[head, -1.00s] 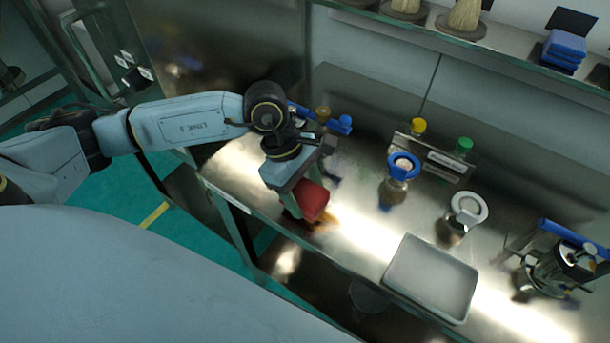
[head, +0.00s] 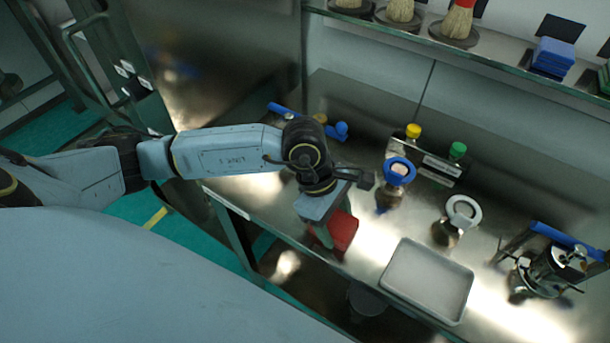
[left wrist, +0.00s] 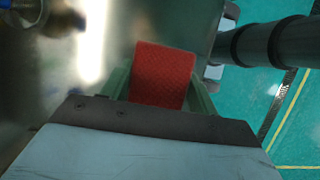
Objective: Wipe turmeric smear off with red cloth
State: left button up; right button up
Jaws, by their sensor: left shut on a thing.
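The red cloth (head: 343,231) is pressed down at the front edge of the steel bench, and it also shows in the left wrist view (left wrist: 162,75). My left gripper (head: 326,236) is shut on the cloth, with one green finger on each side of it. I see no yellow smear now; the bench under the cloth and gripper is hidden. My right gripper is not in view.
A grey tray (head: 428,281) lies to the right of the cloth. Jars with a blue ring (head: 398,171) and a white ring (head: 462,213) stand behind it. A metal device (head: 550,270) stands at the far right. A shelf (head: 480,52) with brushes hangs above.

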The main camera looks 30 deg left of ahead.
aim_at(349, 229)
pick_arm(q)
jog(key=d, duration=0.3)
jog(key=shift+s+d+p, duration=0.1)
jog(key=shift+p, duration=0.2)
jog(key=shift+a, duration=0.2)
jog(key=shift+a+f, duration=0.1)
jog(key=shift+a, duration=0.75)
jog(key=shift+w+a+b, duration=0.15)
jog(key=shift+a+b, duration=0.45)
jog(key=shift+a, duration=1.5)
jog(key=shift+w+a+b, duration=0.15)
jog(key=shift+a+b, duration=0.45)
jog(key=shift+a, duration=1.7)
notch_tip(349, 229, up, 8)
jog(key=p, duration=0.4)
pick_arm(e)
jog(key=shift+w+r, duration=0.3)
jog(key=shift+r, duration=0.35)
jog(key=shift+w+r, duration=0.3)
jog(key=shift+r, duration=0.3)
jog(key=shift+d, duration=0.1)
